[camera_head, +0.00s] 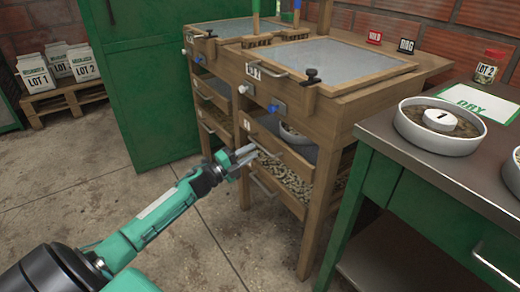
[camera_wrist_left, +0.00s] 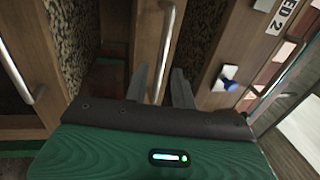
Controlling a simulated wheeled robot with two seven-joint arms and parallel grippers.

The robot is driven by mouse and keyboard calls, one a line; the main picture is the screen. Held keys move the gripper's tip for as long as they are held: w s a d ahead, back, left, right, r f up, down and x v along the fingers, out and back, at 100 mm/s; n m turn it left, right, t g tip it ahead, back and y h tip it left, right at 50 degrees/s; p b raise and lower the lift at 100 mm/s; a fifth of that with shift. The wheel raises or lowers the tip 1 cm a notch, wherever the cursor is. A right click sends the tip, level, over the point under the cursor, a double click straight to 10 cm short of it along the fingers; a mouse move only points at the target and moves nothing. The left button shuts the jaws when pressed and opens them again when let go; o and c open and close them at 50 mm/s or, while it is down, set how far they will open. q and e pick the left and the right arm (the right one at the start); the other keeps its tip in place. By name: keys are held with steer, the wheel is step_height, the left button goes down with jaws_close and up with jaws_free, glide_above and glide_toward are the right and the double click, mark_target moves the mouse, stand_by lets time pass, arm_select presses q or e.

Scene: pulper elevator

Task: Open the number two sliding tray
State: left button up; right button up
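The wooden stand in the head view has sliding trays with metal bar handles below its top. My left gripper (camera_head: 245,155) is at the front of the upper tray (camera_head: 285,152) of the nearer section. In the left wrist view its two fingers (camera_wrist_left: 162,88) are spread, with a bar handle (camera_wrist_left: 166,45) showing between their tips. I cannot tell whether they touch it. A small label (camera_head: 247,121) sits near this tray; its number is too small to read. A lower tray (camera_head: 290,182) holds beans and has its own handle (camera_head: 262,184). My right gripper is not in view.
A blue knob (camera_head: 277,109) sits above the trays; a label ending "ED 2" (camera_wrist_left: 282,17) shows in the wrist view. A green table (camera_head: 440,150) with a round dish (camera_head: 440,143) stands close on the right.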

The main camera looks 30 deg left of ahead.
mark_target(260, 147)
arm_select(q)
steer(key=shift+b+x, duration=0.35)
steer(key=shift+x, duration=1.85)
jaws_close()
